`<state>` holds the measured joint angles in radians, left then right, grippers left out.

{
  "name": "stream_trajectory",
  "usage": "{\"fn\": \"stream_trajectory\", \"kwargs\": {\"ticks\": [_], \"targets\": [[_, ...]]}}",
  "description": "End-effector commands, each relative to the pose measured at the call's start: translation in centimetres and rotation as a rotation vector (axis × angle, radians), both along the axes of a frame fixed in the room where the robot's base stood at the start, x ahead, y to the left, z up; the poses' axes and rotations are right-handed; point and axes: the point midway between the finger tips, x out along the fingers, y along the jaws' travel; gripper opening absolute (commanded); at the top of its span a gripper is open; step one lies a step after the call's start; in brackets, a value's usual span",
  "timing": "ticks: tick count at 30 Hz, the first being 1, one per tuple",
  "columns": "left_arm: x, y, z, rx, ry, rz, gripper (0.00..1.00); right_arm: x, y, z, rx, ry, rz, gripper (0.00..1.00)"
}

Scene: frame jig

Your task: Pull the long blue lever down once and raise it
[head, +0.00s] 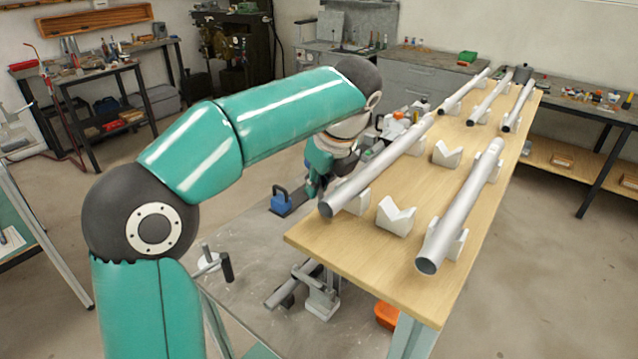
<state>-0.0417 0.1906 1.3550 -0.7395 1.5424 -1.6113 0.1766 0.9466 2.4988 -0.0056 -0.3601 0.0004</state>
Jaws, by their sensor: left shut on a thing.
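My left arm reaches in from the left, and its gripper (314,186) is low beside the left edge of the wooden board, partly hidden behind the wrist. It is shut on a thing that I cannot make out. I cannot clearly see the long blue lever. A small blue block with a dark loop handle (281,201) stands on a dark plate just left of the gripper, apart from it as far as I can tell. My right gripper is not in view.
The wooden board (375,262) carries grey tubes (375,170) (460,205) in white V-blocks (396,217). Below it, a grey table (250,250) holds a clamp-like fixture (318,290) and an orange container (387,316). Workbenches (425,75) line the back wall. Open floor lies right.

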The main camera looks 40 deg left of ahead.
Motion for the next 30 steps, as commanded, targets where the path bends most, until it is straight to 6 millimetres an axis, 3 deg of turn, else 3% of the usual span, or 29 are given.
{"fn": "stream_trajectory", "kwargs": {"ticks": [6, 16, 23, 30], "targets": [[0.1, -0.5, 0.1, 0.001, -0.004, -0.003, 0.0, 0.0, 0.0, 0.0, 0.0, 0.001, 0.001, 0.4], [-0.1, 1.0, 0.1, -0.047, -0.01, 0.004, 0.0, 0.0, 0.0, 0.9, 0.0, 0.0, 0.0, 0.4], [-0.5, 3.6, -0.6, -0.17, -0.023, 0.011, 0.0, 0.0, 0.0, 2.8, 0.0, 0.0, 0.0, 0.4], [-0.9, 7.3, -2.8, -0.373, -0.046, 0.015, 0.0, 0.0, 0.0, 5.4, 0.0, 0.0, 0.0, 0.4]]}}
